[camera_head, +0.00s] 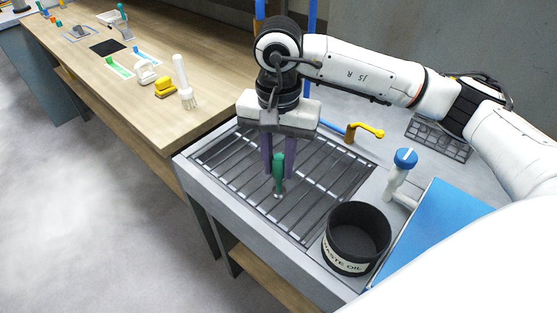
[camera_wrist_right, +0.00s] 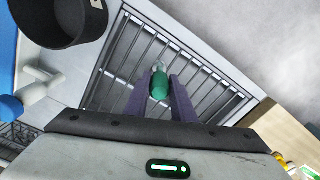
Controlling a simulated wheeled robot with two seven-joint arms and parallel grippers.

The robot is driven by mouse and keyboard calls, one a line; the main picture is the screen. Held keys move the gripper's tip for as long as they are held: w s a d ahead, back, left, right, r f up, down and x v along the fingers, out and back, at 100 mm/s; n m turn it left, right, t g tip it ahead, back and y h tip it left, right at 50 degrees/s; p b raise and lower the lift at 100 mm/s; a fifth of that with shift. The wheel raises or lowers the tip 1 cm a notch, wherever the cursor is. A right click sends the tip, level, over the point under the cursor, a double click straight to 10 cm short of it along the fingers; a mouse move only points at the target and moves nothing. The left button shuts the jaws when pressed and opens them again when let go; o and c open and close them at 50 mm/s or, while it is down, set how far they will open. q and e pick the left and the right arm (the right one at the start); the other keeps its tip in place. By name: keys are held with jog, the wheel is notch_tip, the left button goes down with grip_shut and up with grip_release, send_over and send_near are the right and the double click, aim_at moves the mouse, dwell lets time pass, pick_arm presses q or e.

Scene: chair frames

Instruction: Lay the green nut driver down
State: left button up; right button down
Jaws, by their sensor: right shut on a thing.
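The green nut driver (camera_head: 279,172) is upright between the fingers of my right gripper (camera_head: 279,170). Its green handle is at the top and its metal tip points down at the grated sink top (camera_head: 225,180). I cannot tell whether the tip touches the bars. In the right wrist view the green handle (camera_wrist_right: 159,84) shows between the two purple fingers (camera_wrist_right: 160,95), with the grate (camera_wrist_right: 205,85) behind it. My left gripper is not in view.
A black waste oil bin (camera_head: 358,240) stands at the grate's front right corner. A yellow tap (camera_head: 365,131) and a blue-topped white fitting (camera_head: 405,158) are to the right. The wooden bench (camera_head: 140,105) at left holds a white brush (camera_head: 184,85), a yellow block (camera_head: 165,87) and mats. Much of the grate is clear.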

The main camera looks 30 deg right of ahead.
jog(key=shift+f, duration=0.15)
jog(key=c, duration=1.5)
grip_release()
jog(key=shift+r, duration=0.3)
notch_tip(320, 180, up, 12)
jog(key=shift+f+b, duration=0.1)
jog(key=shift+b, duration=0.25)
